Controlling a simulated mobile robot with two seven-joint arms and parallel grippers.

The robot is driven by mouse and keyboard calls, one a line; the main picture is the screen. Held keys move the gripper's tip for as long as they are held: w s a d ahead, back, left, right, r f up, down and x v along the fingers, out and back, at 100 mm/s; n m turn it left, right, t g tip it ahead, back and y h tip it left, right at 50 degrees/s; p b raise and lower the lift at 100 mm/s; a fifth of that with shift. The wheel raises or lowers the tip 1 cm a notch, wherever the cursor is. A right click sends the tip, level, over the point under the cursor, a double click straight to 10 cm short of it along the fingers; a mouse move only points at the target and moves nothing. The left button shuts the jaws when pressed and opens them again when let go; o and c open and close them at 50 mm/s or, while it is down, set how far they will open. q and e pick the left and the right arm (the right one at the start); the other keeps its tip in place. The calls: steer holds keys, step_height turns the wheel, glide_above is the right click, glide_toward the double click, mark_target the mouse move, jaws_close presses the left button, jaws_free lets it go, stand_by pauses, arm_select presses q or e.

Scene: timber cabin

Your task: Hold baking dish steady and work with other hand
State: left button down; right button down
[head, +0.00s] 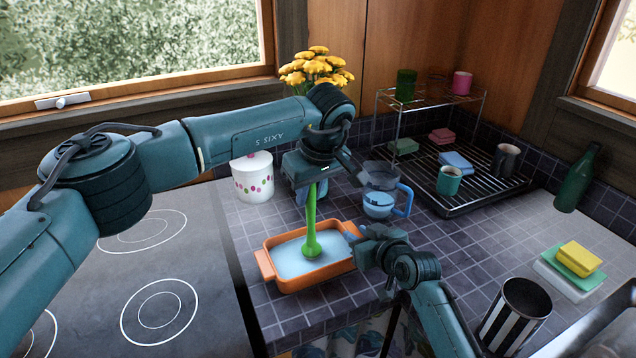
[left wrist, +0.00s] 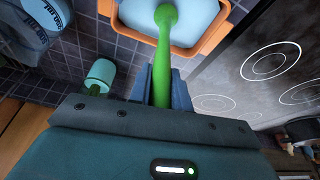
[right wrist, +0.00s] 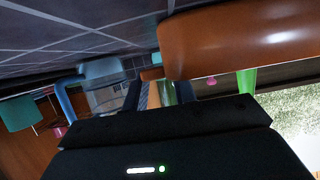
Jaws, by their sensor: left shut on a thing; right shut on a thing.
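The orange baking dish (head: 322,273) stands on the dark tiled counter with pale blue liquid or filling inside. My left gripper (head: 309,186) is shut on the handle of a green utensil (head: 311,216) and holds it upright above the dish. The utensil's rounded head (left wrist: 165,17) is over or in the blue contents; I cannot tell how deep. My right gripper (head: 357,236) is shut on the dish's right end, which is partly hidden by the fingers. In the right wrist view the dish wall (right wrist: 245,42) is close up beside the fingers.
A stovetop (head: 160,270) lies left of the dish. A dish rack (head: 470,200) stands back right. A striped tumbler (head: 515,315) and stacked sponges (head: 575,262) are at right. Tiles between are clear.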

arm_select(q)
step_height(320, 180, up, 8)
steer(key=d, duration=0.2)
steer(key=shift+w, duration=0.15)
stand_by(1.9)
stand_by(0.8)
arm_select(e)
steer(key=c, duration=1.1)
jaws_free()
steer(key=shift+o, duration=0.2)
